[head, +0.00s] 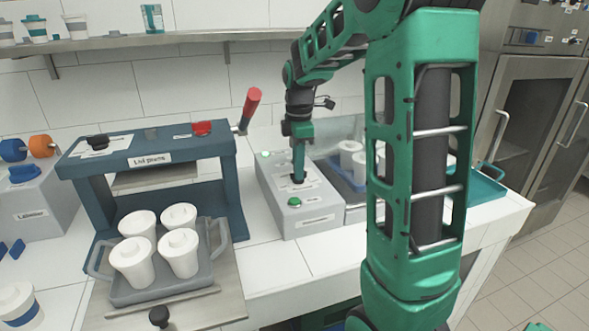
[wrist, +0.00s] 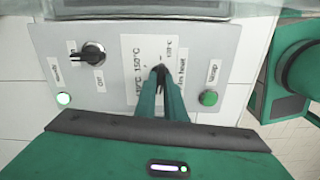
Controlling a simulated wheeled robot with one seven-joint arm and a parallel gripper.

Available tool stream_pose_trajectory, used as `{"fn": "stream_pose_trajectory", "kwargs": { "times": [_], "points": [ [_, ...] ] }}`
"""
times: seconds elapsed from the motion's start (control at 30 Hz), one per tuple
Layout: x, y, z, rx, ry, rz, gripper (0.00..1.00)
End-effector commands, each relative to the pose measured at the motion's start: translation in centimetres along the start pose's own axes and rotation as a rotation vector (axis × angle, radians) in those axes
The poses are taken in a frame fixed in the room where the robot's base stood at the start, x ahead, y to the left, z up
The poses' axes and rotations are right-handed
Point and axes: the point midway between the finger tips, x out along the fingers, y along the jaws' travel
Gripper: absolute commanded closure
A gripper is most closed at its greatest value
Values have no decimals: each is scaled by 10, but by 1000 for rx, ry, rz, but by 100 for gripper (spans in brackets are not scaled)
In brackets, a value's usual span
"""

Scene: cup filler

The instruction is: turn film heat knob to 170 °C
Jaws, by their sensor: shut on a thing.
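The film heat knob (wrist: 160,69) is small and black, on a white label with printed temperatures, on the grey control box (wrist: 215,60). My gripper (wrist: 160,76) points down at the box, and its two green fingers are closed on the knob from both sides. The fingers cover much of the dial. 150 °C can be read to the left of the knob and what looks like 170 °C to its right; which mark the knob points at cannot be told. In the head view my gripper (head: 298,177) reaches down onto the top of the box (head: 318,220).
A black on/off knob (wrist: 93,53), a lit green lamp (wrist: 64,99) and a green button (wrist: 209,98) share the panel. Left of the box stands a blue sealing press (head: 150,150) with a red-handled lever (head: 251,105) and a tray of white cups (head: 160,288).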

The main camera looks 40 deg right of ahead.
Motion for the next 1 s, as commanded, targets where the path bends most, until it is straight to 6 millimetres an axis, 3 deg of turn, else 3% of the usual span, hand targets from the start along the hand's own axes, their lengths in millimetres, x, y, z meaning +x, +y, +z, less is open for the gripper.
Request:
{"fn": "stream_pose_trajectory", "kwargs": {
  "times": [1.0],
  "points": [
    [-3,5,0,941,10,15,100]
  ]
}}
